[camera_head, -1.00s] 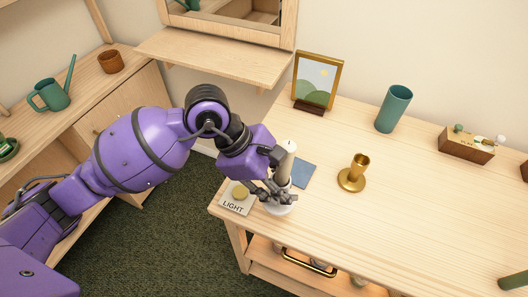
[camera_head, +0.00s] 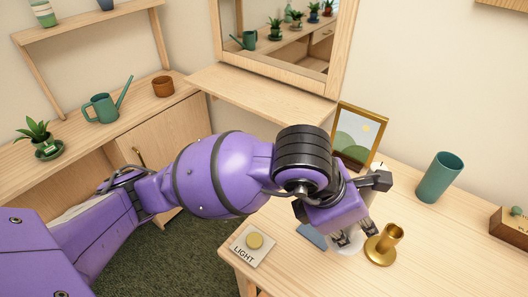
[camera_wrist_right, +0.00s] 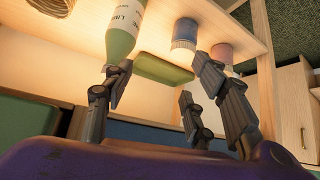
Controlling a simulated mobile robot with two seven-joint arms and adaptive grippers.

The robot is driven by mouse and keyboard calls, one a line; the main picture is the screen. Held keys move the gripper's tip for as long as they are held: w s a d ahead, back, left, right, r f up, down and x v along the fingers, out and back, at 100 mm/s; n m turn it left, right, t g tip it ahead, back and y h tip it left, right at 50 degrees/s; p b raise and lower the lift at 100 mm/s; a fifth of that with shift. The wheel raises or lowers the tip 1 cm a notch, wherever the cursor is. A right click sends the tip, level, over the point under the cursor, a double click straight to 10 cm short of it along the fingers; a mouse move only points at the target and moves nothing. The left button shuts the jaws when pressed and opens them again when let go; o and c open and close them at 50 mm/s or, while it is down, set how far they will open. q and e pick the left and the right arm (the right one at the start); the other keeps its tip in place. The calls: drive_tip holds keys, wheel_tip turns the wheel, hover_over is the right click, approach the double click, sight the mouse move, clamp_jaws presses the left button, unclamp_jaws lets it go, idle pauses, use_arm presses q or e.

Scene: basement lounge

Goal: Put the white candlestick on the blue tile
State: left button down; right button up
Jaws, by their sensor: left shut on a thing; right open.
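The white candlestick is mostly hidden behind my left gripper (camera_head: 357,232) in the head view; its round white base (camera_head: 347,246) shows below the fingers. My left gripper is shut on the candlestick. The blue tile (camera_head: 311,236) lies flat on the wooden table, partly covered by my gripper, just left of the white base. Whether the base touches the table or overlaps the tile I cannot tell. My right gripper (camera_wrist_right: 165,105) is open in the right wrist view, with nothing between its fingers.
A brass candlestick (camera_head: 383,246) stands close right of the white base. A LIGHT button plate (camera_head: 251,246) is at the table's left. A framed picture (camera_head: 358,135) and green vase (camera_head: 439,178) stand behind. The right wrist view shows a bottle (camera_wrist_right: 122,35) near a finger.

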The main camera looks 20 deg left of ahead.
use_arm(q)
drive_tip(key=w+a+f, duration=0.1)
drive_tip(key=w+f, duration=0.1)
drive_tip(key=w+a+f, duration=0.2)
drive_tip(key=w, duration=0.1)
drive_tip(key=w+a+f, duration=0.1)
drive_tip(key=w+f, duration=0.1)
drive_tip(key=f, duration=0.1)
drive_tip(key=shift+w+a, duration=0.2)
drive_tip(key=shift+a, duration=0.1)
wheel_tip(320, 180, down, 3)
drive_tip(key=shift+w+f, duration=0.1)
drive_tip(key=shift+f, duration=0.1)
drive_tip(key=c, duration=1.3)
unclamp_jaws()
drive_tip(key=v, duration=1.2)
